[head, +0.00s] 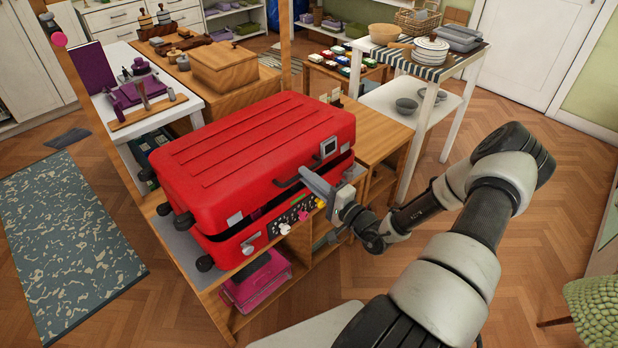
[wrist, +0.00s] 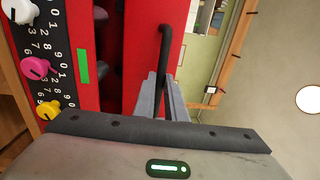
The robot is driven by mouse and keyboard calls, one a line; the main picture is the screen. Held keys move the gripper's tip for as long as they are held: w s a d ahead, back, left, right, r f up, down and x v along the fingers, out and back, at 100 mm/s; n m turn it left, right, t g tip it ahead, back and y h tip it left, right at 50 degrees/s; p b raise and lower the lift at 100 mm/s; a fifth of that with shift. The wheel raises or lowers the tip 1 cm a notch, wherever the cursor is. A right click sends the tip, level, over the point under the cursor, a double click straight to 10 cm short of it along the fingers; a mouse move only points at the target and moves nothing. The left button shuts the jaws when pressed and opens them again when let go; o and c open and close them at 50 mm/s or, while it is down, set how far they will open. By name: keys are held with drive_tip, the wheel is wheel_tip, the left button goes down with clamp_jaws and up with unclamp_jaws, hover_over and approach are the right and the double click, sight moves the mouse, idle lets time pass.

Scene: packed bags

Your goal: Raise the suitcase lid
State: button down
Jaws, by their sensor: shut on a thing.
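The red suitcase lid (head: 262,140) is raised a little from the red base (head: 226,255), with a dark gap between them along the front. The lid has ridges on top and a dark handle (head: 287,182) on its front edge. The handle also shows in the wrist view (wrist: 165,45), running down between my fingers. My gripper (head: 308,176) is at the lid's front edge, shut on the handle. In the wrist view my gripper (wrist: 163,98) has both fingers around the handle's end. Number dials (head: 300,212) with coloured knobs sit on the base's front. The suitcase's contents are mostly hidden.
The suitcase rests on a wooden shelf unit (head: 380,138), with a pink bin (head: 258,282) below. A white desk (head: 140,95) and a wooden box (head: 224,68) stand behind. A white table (head: 415,105) holds dishes at the right.

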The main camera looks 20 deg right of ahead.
drive_tip(key=shift+g, duration=0.4)
drive_tip(key=shift+w+a+r+p, duration=0.1)
drive_tip(key=shift+w+r+p, duration=0.25)
drive_tip(key=shift+r+p, duration=0.75)
drive_tip(key=shift+w+a+r+p, duration=0.1)
drive_tip(key=shift+w+r+p, duration=0.2)
drive_tip(key=shift+r+p, duration=0.85)
drive_tip(key=shift+w+a+r+p, duration=0.1)
drive_tip(key=shift+w+r+p, duration=0.25)
drive_tip(key=shift+r+p, duration=0.75)
drive_tip(key=shift+w+a+r+g+h+p, duration=0.35)
drive_tip(key=shift+w+a+r+g+p, duration=0.7)
drive_tip(key=shift+w+r+p, duration=2.85)
drive_tip(key=shift+w+a+r+g+h+p, duration=0.5)
drive_tip(key=shift+w+a+r+p, duration=0.8)
drive_tip(key=shift+w+r+p, duration=2.55)
drive_tip(key=w+a+r+g+b, duration=0.1)
drive_tip(key=w+a+r+g, duration=0.1)
drive_tip(key=w+r, duration=0.3)
drive_tip(key=w+a+r+g+h, duration=0.1)
drive_tip(key=w+a+r, duration=0.3)
drive_tip(key=w, duration=0.7)
drive_tip(key=shift+a+r+g+b, duration=0.35)
drive_tip(key=shift+a+r+b, duration=0.05)
drive_tip(key=shift+r, duration=0.35)
drive_tip(key=shift+w, duration=0.1)
